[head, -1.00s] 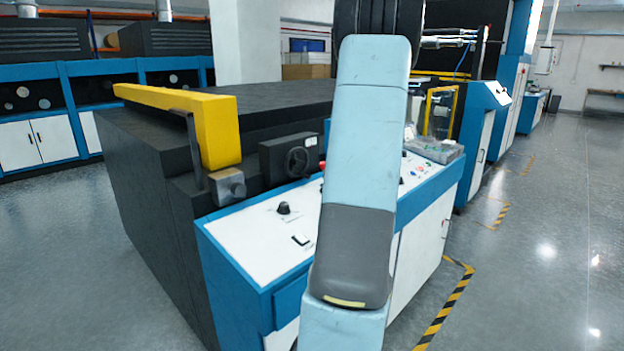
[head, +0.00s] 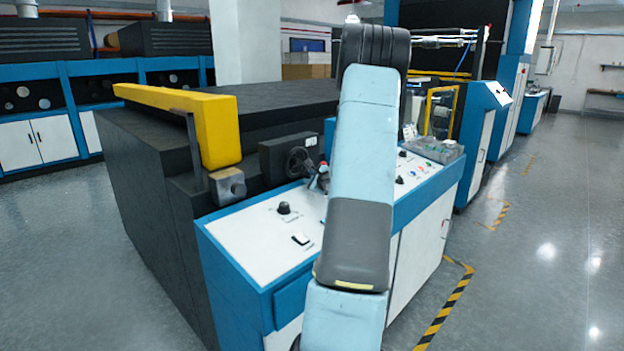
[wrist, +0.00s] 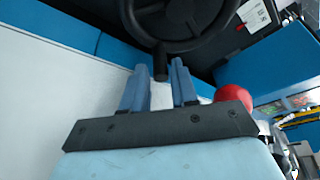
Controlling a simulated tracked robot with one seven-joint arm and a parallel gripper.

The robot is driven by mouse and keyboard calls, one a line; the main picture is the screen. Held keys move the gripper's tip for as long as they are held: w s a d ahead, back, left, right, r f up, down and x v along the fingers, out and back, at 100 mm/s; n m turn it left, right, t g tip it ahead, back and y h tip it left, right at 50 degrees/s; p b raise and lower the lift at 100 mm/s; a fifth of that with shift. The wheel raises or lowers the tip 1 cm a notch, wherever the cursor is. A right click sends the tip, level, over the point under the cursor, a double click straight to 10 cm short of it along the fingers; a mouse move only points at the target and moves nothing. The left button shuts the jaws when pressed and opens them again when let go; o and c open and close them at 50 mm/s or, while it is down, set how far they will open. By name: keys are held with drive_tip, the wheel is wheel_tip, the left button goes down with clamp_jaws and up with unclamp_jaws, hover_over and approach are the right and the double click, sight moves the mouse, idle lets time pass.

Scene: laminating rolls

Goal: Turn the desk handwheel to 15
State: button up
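The black desk handwheel (head: 297,160) stands upright on a dark box at the back of the white desk panel. In the wrist view the handwheel (wrist: 205,42) fills the top middle, with its dark handle knob (wrist: 160,64) pointing toward me. My gripper (wrist: 160,78) is open, its two blue fingers apart on either side of the knob's end; I cannot tell whether they touch it. In the head view my gripper (head: 318,180) is small, close in front of the wheel and partly hidden by my arm. The wheel's scale cannot be read.
A red button (wrist: 233,97) sits right of my fingers in the wrist view. The desk panel (head: 262,230) also carries a black knob (head: 284,208) and a switch (head: 301,239). A yellow bar (head: 205,120) stands left of the wheel. A clear tray (head: 438,149) lies at the right.

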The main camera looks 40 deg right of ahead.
clamp_jaws()
idle(0.3)
drive_tip(key=shift+a, duration=0.1)
drive_tip(key=shift+a+f+m+g+y, duration=0.1)
drive_tip(key=shift+a+m+g+y, duration=0.35)
drive_tip(key=shift+m, duration=0.65)
drive_tip(key=shift+y, duration=0.25)
unclamp_jaws()
